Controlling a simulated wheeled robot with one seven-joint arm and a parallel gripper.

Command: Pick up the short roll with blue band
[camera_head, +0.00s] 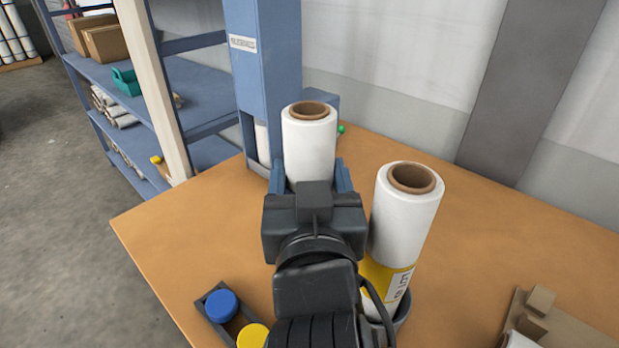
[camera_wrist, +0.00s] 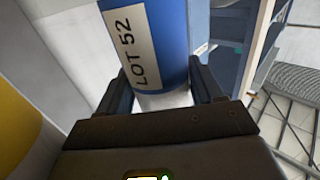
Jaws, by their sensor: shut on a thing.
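The short roll with the blue band (camera_head: 308,150) is white with a brown core and stands upright in front of a blue machine column. Its blue band is hidden by my gripper in the head view. In the wrist view, the blue band (camera_wrist: 170,45) and its "LOT 52" label show between the fingers. My gripper (camera_head: 310,178) is shut on this roll, one finger on each side, below its top. Whether the roll's lower end touches the table cannot be seen.
A taller roll with a yellow band (camera_head: 405,225) stands close on the right, in a grey holder. A small tray with blue and yellow caps (camera_head: 221,305) lies front left. A wooden fixture (camera_head: 545,325) is at right. Blue shelving (camera_head: 130,95) stands beyond the table (camera_head: 180,225).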

